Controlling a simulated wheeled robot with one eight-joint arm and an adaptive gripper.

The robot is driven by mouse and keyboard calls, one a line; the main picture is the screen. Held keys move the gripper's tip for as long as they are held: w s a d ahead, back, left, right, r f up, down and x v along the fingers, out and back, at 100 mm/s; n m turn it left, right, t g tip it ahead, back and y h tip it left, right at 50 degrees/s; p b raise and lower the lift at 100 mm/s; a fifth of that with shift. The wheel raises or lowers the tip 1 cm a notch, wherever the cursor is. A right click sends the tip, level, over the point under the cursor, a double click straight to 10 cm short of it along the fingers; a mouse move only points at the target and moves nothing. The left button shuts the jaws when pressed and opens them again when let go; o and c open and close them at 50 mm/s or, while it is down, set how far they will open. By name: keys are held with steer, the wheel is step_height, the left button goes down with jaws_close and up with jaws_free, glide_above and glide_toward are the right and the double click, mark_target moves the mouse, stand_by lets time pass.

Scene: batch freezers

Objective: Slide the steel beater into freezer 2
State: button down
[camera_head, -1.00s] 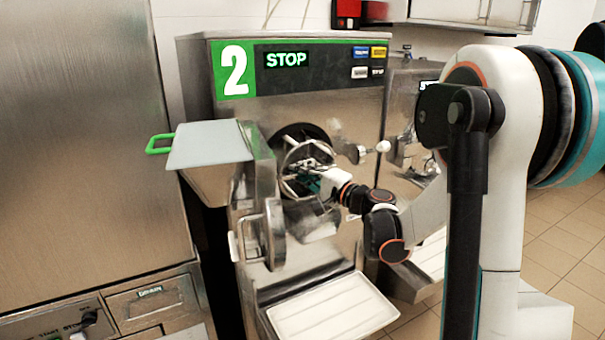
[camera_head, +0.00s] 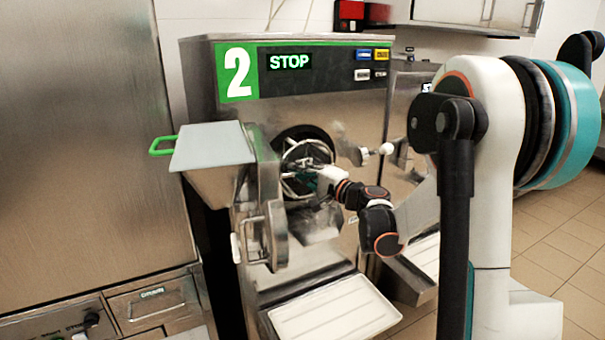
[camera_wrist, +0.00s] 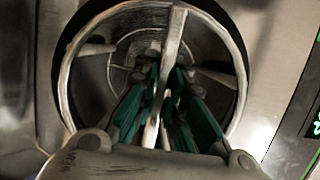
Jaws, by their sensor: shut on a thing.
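Freezer 2 (camera_head: 320,110) stands in the middle of the head view with a green "2" and a "STOP" display. Its door (camera_head: 268,200) is swung open to the left. The steel beater (camera_head: 290,185), a round frame with a central bar, is at the round barrel opening (camera_head: 292,134). In the wrist view the beater's ring (camera_wrist: 64,85) lies within the dark opening, with the barrel's inside behind it. My gripper (camera_head: 318,178), with teal fingers, is shut on the beater's central bar (camera_wrist: 174,40). How deep the beater sits is hard to tell.
A hopper with a grey lid (camera_head: 212,146) and green handle juts out at the left. A white tray (camera_head: 335,318) lies below the opening. A knob lever (camera_head: 385,149) sticks out right of the opening. Another machine (camera_head: 410,100) stands behind my arm.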

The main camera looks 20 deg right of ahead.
steer(key=shift+w, duration=2.65)
steer(key=shift+f, duration=0.45)
steer(key=c, duration=1.6)
jaws_free()
steer(key=v, duration=1.2)
steer(key=shift+a+r, duration=0.1)
